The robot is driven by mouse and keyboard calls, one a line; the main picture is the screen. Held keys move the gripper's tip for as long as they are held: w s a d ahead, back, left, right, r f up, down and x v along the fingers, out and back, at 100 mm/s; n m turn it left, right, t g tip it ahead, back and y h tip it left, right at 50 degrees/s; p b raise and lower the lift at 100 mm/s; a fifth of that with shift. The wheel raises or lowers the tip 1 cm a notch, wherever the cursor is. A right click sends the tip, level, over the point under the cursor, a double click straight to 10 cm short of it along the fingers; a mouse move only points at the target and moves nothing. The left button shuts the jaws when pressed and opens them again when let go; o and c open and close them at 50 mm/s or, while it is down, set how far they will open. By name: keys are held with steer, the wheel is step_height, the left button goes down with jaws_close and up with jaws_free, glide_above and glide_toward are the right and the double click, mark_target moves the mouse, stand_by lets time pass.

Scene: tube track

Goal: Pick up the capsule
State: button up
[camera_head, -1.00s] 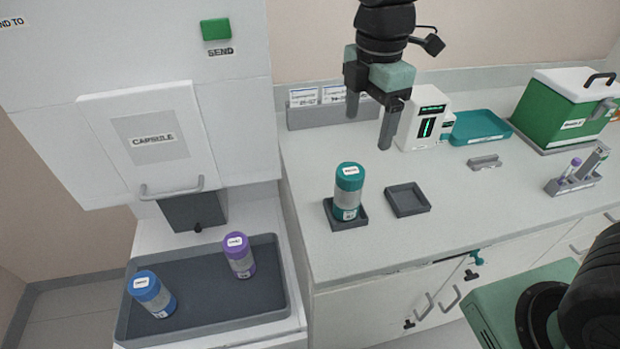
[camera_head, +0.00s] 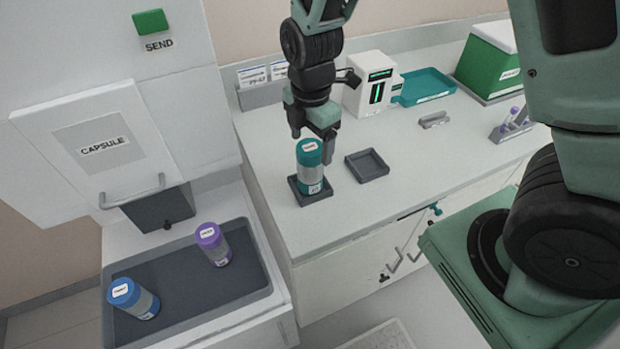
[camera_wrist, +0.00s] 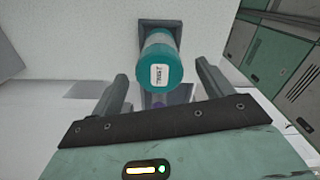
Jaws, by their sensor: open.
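A teal-capped capsule (camera_head: 310,168) stands upright in a small dark square holder (camera_head: 296,192) near the left end of the counter. My gripper (camera_head: 312,146) is open, pointing down, right at the capsule's top. In the wrist view the teal capsule (camera_wrist: 162,66) lies ahead, roughly between the two open fingers of my gripper (camera_wrist: 162,84). I cannot tell whether a finger touches it. A blue-capped capsule (camera_head: 133,298) leans in the dark tray (camera_head: 215,290) at the lower left, and a purple-capped capsule (camera_head: 212,244) is in the same tray.
An empty dark square holder (camera_head: 367,165) sits right of the teal capsule. A white device (camera_head: 370,84), a teal tray (camera_head: 427,88), a green box (camera_head: 486,66) and a tube rack (camera_head: 512,126) stand further back and right. A white capsule station (camera_head: 100,130) stands at left.

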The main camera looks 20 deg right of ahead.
steer(key=shift+a+f+p, duration=0.1)
steer(key=shift+f+p, duration=0.8)
steer(key=shift+f, duration=1.65)
steer(key=c, duration=1.2)
steer(key=shift+o, duration=0.2)
steer(key=shift+r, duration=0.1)
step_height(320, 180, up, 10)
steer(key=shift+f+b, duration=0.1)
steer(key=shift+b, duration=0.9)
